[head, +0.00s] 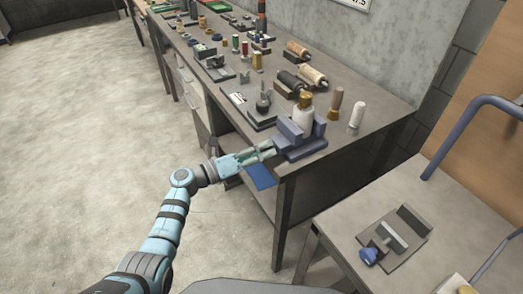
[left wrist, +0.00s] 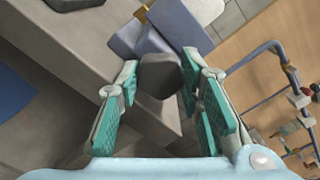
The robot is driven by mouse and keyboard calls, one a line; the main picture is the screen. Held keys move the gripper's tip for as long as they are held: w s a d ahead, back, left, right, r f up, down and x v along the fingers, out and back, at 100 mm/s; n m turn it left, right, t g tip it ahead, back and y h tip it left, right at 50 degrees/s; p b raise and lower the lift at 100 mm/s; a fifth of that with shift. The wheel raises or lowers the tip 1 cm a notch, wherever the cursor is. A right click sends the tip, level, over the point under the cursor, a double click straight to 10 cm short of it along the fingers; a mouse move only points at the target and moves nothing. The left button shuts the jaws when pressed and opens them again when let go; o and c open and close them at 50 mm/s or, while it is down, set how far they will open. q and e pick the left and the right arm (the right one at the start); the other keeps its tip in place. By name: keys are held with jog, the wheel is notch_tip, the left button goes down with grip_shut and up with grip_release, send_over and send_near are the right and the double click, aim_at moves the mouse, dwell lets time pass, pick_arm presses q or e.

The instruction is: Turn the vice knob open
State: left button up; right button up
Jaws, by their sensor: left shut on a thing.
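The blue-grey vice (head: 316,141) stands at the near corner of the long workbench, with a white bottle-like piece (head: 303,117) with a brass top at its jaws. My left gripper (head: 266,151) reaches the vice's front side from the left. In the left wrist view the vice (left wrist: 180,28) is at the top, and the dark grey knob (left wrist: 160,76) sits between the fingers of the left gripper (left wrist: 158,88). The gripper is shut on the knob. In the head view the fingers largely hide the knob. My right gripper is not in view.
The workbench (head: 372,98) holds several tools and small parts behind the vice, including a wooden-handled piece (head: 335,104) and a white cylinder (head: 357,115). A lower table (head: 345,222) at right carries another clamp-like device (head: 396,238).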

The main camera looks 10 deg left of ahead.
pick_arm(q)
jog(key=o, duration=1.2)
jog(key=shift+c, duration=0.2)
